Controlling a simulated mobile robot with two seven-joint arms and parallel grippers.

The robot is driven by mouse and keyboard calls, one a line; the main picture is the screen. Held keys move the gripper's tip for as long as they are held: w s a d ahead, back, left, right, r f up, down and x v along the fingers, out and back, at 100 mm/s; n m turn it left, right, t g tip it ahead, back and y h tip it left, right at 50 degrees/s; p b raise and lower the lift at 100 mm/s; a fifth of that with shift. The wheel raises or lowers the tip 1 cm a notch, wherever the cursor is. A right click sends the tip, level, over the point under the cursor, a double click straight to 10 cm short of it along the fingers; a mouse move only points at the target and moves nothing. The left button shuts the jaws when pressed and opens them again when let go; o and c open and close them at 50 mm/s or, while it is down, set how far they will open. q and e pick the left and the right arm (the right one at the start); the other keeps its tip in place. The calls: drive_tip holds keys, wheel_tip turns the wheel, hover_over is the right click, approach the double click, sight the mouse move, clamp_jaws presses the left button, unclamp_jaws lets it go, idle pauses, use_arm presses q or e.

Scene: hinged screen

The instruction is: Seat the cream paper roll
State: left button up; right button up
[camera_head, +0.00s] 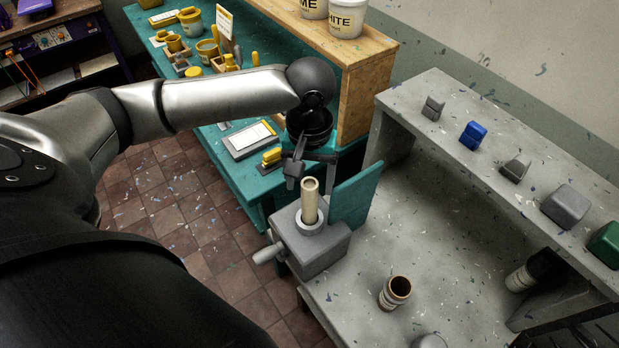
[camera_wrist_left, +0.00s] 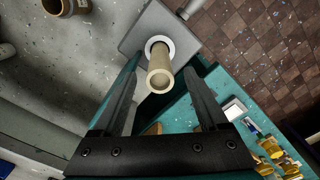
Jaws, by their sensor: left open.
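The cream paper roll (camera_head: 310,203) is a slim pale tube standing upright in the round light collar (camera_head: 311,228) of a grey block (camera_head: 322,254) with a side knob. In the left wrist view the roll (camera_wrist_left: 159,76) points towards the camera from its pale collar (camera_wrist_left: 159,45). How deep it sits cannot be told. My left gripper (camera_head: 302,168) is just above and behind the roll, fingers apart. In the left wrist view my left gripper (camera_wrist_left: 162,80) is open, with the roll's end showing between the fingers and no clear contact. My right gripper is not in view.
A teal panel (camera_head: 355,196) stands upright right behind the block. A brown-lined jar (camera_head: 396,291) stands on the grey bench. A raised grey shelf (camera_head: 470,105) carries several small blocks. The teal table (camera_head: 226,125) holds pots and tools beside a wooden box (camera_head: 366,90).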

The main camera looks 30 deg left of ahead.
use_arm(q)
wheel_tip(320, 180, up, 15)
drive_tip(key=shift+r, duration=0.15)
idle(0.4)
